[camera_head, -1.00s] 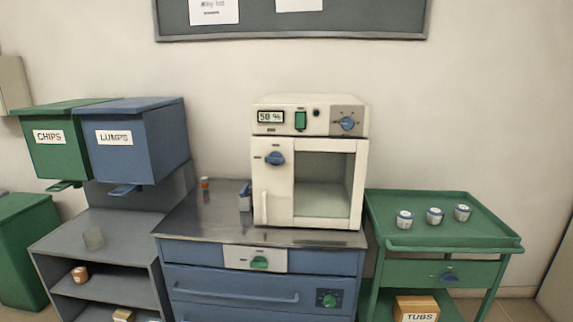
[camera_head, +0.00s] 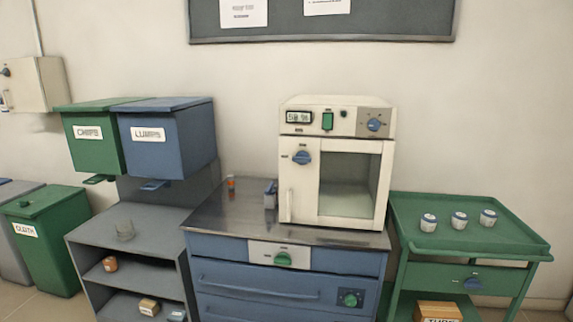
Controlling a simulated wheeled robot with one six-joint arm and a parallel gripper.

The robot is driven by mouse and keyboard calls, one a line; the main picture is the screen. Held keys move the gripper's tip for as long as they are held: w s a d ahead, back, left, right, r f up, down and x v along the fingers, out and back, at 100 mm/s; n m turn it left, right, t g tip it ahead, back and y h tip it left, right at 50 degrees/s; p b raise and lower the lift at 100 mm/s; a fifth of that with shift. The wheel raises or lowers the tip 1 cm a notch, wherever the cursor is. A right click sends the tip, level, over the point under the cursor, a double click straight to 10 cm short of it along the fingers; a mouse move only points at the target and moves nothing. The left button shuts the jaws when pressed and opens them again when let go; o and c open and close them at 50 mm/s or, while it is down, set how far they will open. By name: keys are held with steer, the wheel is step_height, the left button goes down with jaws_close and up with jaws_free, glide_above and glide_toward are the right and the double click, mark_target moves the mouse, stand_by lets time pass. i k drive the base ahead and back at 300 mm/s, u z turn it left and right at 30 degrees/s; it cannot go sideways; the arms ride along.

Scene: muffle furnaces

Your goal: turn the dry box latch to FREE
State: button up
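The dry box is probably the cream cabinet (camera_head: 338,165) with a clear front window, standing on the metal top of the blue drawer unit. A blue latch knob (camera_head: 302,157) sits at the upper left of its front, with small marks beside it that are too small to read. Its handle looks roughly level. A second blue knob (camera_head: 374,124) is on the panel above, right of a green switch (camera_head: 327,121) and a display (camera_head: 299,117). The cabinet door looks closed. My gripper is not in view.
The blue drawer unit (camera_head: 222,274) has a green knob (camera_head: 283,259) on its front. A green cart (camera_head: 470,250) with several small tubs stands to the right. The CHIPS bin (camera_head: 88,151), LUMPS bin (camera_head: 180,150) and a grey shelf (camera_head: 95,238) are to the left.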

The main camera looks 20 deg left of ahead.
mark_target(302, 158)
steer(key=u, duration=0.9)
steer(key=k, duration=1.15)
steer(key=u, duration=1.25)
steer(key=i, duration=1.45)
steer(key=z, duration=1)
steer(key=i, duration=0.65)
steer(key=z, duration=1.05)
steer(key=i, duration=0.3)
steer(key=z, duration=0.2)
